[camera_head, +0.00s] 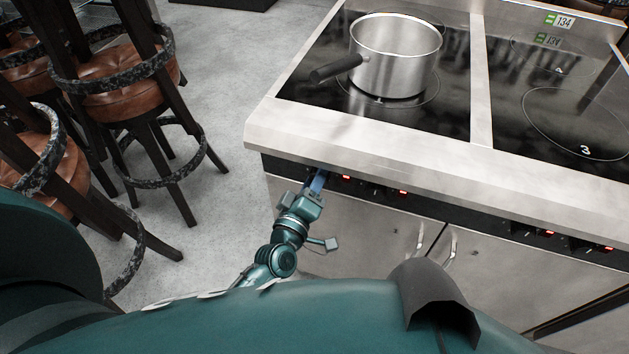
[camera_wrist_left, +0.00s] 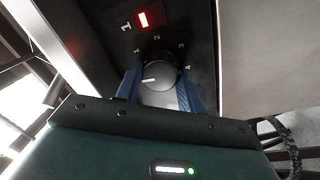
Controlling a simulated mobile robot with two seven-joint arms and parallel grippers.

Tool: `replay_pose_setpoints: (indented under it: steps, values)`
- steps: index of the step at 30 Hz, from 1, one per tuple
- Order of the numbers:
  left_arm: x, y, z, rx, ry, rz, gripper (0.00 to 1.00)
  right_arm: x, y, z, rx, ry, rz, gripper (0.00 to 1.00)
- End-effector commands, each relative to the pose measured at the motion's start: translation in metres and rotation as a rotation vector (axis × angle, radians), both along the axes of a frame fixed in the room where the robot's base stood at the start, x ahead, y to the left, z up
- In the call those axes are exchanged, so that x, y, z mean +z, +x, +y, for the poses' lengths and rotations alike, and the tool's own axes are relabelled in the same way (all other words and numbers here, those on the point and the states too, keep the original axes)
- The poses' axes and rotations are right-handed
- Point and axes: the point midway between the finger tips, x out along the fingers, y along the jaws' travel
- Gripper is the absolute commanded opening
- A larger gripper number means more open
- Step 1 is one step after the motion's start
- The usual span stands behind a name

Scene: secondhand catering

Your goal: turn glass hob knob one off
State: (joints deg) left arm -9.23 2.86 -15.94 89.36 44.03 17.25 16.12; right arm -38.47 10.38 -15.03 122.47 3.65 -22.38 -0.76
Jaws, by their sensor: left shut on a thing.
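Knob one (camera_wrist_left: 160,75) is a round dark knob with a lighter rim on the black control panel, shown in the left wrist view. Its white pointer line points left, below the printed 1 of its scale. A red light (camera_wrist_left: 143,19) glows beside the larger label 1. My left gripper (camera_head: 318,180) is at the left end of the hob's front panel in the head view. Its blue fingers stand on both sides of the knob and are shut on it. The knob is hidden by the gripper in the head view. My right gripper is not in view.
Further red lights (camera_head: 403,192) show along the panel. Cabinet doors (camera_head: 380,235) with handles are below. Leather stools (camera_head: 115,95) stand left; the floor between is clear.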

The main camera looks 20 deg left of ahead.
Motion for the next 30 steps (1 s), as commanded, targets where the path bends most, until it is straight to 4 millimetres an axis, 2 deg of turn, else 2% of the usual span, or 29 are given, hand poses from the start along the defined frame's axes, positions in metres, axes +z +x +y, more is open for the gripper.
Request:
replay_pose_setpoints:
  steps: [9, 23, 24, 30]
  values:
    - [0.0014, 0.0011, 0.0005, 0.001, -0.094, -0.001, 0.16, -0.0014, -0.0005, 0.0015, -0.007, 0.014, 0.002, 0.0]
    - [0.002, 0.0014, 0.0004, 0.001, -0.107, -0.001, 0.16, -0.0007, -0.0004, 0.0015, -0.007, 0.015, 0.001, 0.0]
    - [0.002, 0.0014, 0.0004, 0.001, -0.107, -0.001, 0.41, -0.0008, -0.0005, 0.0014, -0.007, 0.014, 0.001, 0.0]
    - [0.001, 0.0008, 0.0002, 0.001, -0.106, 0.0, 0.57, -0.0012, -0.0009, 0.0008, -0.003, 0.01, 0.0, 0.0]
